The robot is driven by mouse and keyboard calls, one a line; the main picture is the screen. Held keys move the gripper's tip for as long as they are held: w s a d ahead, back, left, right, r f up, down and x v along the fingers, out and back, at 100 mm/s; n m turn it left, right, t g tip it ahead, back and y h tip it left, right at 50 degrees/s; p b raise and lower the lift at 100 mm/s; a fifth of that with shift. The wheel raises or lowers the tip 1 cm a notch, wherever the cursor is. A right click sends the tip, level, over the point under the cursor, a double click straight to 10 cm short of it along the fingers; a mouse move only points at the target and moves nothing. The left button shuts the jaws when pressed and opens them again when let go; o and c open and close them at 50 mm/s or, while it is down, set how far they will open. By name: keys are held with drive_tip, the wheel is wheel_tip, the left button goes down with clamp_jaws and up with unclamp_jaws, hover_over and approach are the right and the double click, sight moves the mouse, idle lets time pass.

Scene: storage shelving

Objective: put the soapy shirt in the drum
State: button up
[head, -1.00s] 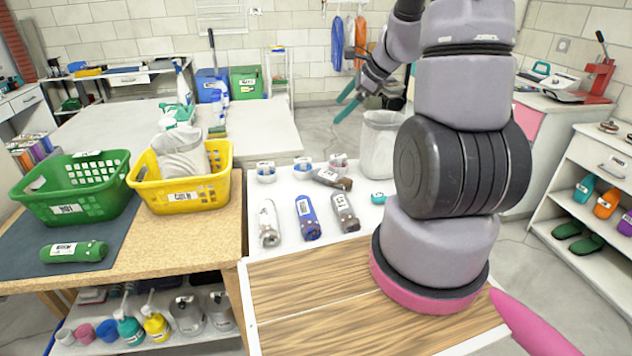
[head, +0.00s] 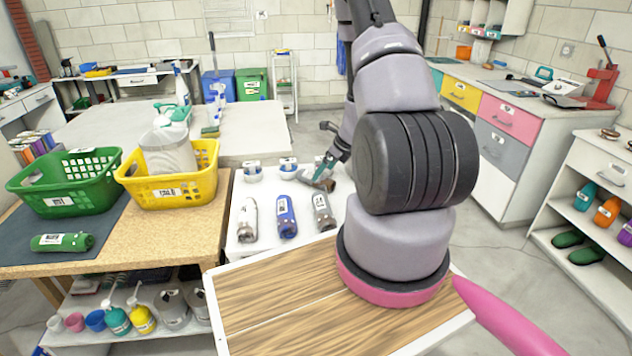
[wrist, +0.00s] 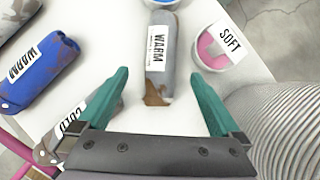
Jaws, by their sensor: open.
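Several rolled garments lie on the white table. A grey roll with a brown end, labelled WARM (wrist: 158,55), lies ahead of my gripper (wrist: 165,98), its brown end between the spread teal fingertips; it also shows in the head view (head: 320,183). My gripper is open and empty, low over the table in the head view (head: 326,164). A white roll (head: 247,220), a blue roll (head: 287,216) and another grey roll (head: 323,211) lie nearer. I cannot tell which garment is soapy. A ribbed grey cylinder (wrist: 280,125), possibly the drum, stands at the right in the wrist view.
A tub labelled SOFT (wrist: 220,48) stands close right of the WARM roll. Green (head: 65,188) and yellow (head: 170,190) baskets stand on the left bench, with a green roll (head: 62,242) in front. A wooden top (head: 285,300) lies before my arm.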

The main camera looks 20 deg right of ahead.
drive_tip(key=x, duration=0.5)
drive_tip(key=shift+w, duration=0.25)
drive_tip(key=shift+r, duration=0.1)
clamp_jaws()
drive_tip(key=shift+r, duration=0.1)
